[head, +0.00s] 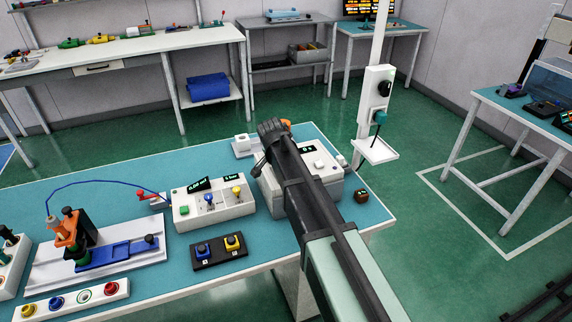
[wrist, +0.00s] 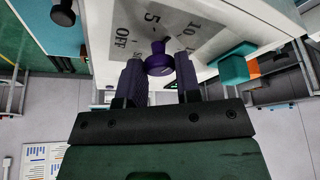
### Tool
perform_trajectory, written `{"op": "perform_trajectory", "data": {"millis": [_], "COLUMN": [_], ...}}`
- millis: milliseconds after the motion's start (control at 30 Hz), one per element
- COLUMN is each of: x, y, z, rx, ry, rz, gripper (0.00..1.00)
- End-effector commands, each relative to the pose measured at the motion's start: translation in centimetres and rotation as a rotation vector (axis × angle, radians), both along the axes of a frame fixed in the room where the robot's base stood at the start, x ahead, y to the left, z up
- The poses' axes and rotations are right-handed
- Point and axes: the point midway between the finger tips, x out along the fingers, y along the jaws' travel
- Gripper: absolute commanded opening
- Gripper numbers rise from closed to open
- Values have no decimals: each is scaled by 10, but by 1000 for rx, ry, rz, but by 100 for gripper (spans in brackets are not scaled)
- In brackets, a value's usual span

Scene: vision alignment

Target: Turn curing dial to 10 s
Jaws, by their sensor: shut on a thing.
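The curing dial (wrist: 158,62) is a dark purple knob on a light panel marked OFF, 5 and 10 in the wrist view. The grey scale plate (wrist: 122,22) lies behind it. My gripper (wrist: 158,68) has one finger on each side of the dial and is shut on it. The knob's raised part points up the picture, toward the gap between 5 and 10; its exact setting is hard to read. In the head view, my arm hides the dial and much of the white curing unit (head: 327,182). A small dark display shows on the unit's top.
A white control box (head: 212,208) with blue and yellow toggles stands left of the unit. A two-button pad (head: 219,250) lies in front of it. A small brown knobbed block (head: 361,196) sits right of the unit. A teal block (wrist: 236,65) shows near the dial.

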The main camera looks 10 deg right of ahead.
Motion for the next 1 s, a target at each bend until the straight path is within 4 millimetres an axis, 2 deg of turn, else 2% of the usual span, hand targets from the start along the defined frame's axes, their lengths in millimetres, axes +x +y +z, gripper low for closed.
{"op": "perform_trajectory", "data": {"millis": [200,433,1000], "x": [2,2,1], "y": [1,1,1], "z": [0,0,0], "rx": [0,0,1], "ry": [0,-1,0], "rz": [-158,-265,-313], "gripper": [8,8,8]}}
